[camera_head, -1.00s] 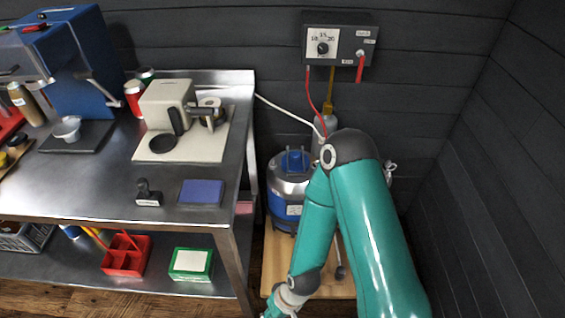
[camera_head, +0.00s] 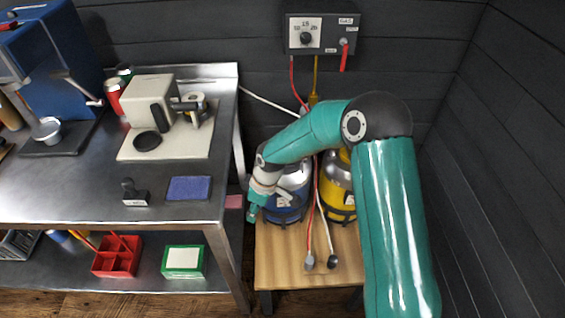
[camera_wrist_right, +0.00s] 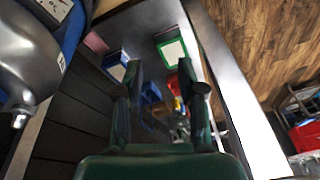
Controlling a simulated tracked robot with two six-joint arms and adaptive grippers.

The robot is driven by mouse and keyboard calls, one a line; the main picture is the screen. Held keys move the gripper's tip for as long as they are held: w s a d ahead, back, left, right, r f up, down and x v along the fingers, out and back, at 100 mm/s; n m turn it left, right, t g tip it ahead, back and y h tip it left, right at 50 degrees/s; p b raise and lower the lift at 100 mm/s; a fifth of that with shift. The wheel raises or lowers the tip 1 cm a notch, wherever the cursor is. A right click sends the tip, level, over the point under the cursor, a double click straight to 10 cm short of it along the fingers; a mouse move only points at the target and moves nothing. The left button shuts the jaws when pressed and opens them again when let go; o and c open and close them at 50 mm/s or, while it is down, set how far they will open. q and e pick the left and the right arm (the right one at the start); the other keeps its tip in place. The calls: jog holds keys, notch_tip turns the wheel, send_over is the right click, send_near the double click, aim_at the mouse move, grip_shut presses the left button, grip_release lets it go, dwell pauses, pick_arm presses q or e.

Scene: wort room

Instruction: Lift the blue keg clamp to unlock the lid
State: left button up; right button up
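The blue keg (camera_head: 290,198) with a silver top stands on a wooden stand, partly covered by my right arm in the head view. Its blue clamp is hidden there behind the arm. My right gripper (camera_head: 252,212) is at the keg's left side, pointing down beside the metal table. In the right wrist view the two fingers of my right gripper (camera_wrist_right: 160,75) are apart, with nothing held between them. In that view, part of the blue keg (camera_wrist_right: 30,60) is at the left edge, outside the fingers. My left gripper is not in view.
A yellow keg (camera_head: 340,185) stands to the right of the blue one. The metal table (camera_head: 215,215) is close on the left. A control box (camera_head: 320,35) is on the wall.

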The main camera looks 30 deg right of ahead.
jog(key=w+d+r+n+h, duration=0.2)
jog(key=d+r, duration=0.4)
jog(key=r, duration=0.4)
jog(key=w+d+r+n+h, duration=0.2)
jog(key=w+d+r, duration=0.1)
jog(key=d+r, duration=0.55)
jog(key=shift+y, duration=0.3)
jog(key=f, duration=0.4)
jog(key=w+f, duration=0.1)
jog(key=f, duration=0.4)
jog(key=w+f, duration=0.1)
jog(key=f, duration=0.4)
jog(key=shift+w+a+f+p, duration=0.2)
jog(key=shift+f+p, duration=0.05)
jog(key=shift+p, duration=0.15)
jog(key=shift+c, duration=0.2)
grip_shut()
